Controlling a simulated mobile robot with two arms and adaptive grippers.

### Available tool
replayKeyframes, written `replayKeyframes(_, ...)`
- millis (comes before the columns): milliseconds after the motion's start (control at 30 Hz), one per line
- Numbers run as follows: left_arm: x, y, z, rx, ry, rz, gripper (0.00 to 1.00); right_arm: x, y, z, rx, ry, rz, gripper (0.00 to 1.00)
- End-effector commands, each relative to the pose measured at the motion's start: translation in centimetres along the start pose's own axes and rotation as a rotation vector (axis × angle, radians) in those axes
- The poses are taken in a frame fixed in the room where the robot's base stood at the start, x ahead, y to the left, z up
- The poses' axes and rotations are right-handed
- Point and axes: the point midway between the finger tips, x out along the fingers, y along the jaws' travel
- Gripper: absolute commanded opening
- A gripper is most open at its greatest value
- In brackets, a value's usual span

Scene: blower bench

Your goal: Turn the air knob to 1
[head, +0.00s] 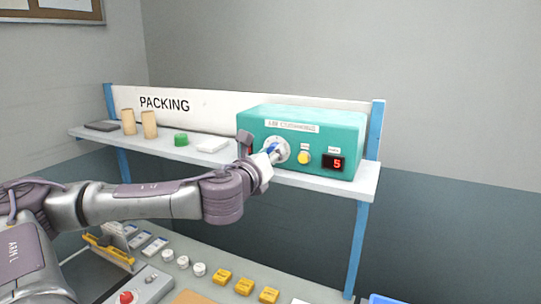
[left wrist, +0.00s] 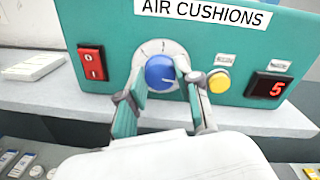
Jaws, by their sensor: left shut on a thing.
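The air knob (left wrist: 160,72) is a round blue knob on a pale dial plate (left wrist: 150,47), on the front of the teal AIR CUSHIONS box (head: 320,125). In the head view the knob (head: 271,148) is partly hidden by my left gripper (head: 270,154). In the left wrist view my left gripper (left wrist: 160,78) has one finger on each side of the knob and is shut on it. A white line on the knob points right and slightly down. The dial's marks are too small to read surely. The red display (left wrist: 276,88) reads 5. My right gripper is not in view.
A red rocker switch (left wrist: 91,63) is left of the dial and a yellow button (left wrist: 219,82) is right of it. The shelf (head: 360,181) also holds a white block (head: 213,145), a green cylinder (head: 181,139) and two tan cylinders. The bench below carries several small parts.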

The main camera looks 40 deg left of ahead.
Motion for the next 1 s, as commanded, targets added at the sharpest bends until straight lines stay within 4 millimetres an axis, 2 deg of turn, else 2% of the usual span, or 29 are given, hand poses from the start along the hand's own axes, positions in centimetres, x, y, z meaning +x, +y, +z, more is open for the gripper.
replayKeyframes(267, 0.0, 0.1, -0.1, -0.185, 0.006, 0.001, 0.00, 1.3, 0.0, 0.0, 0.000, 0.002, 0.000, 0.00)
replayKeyframes(1000, 0.0, 0.3, -0.1, -0.889, 0.039, 0.012, 0.00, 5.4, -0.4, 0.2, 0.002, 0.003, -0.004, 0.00)
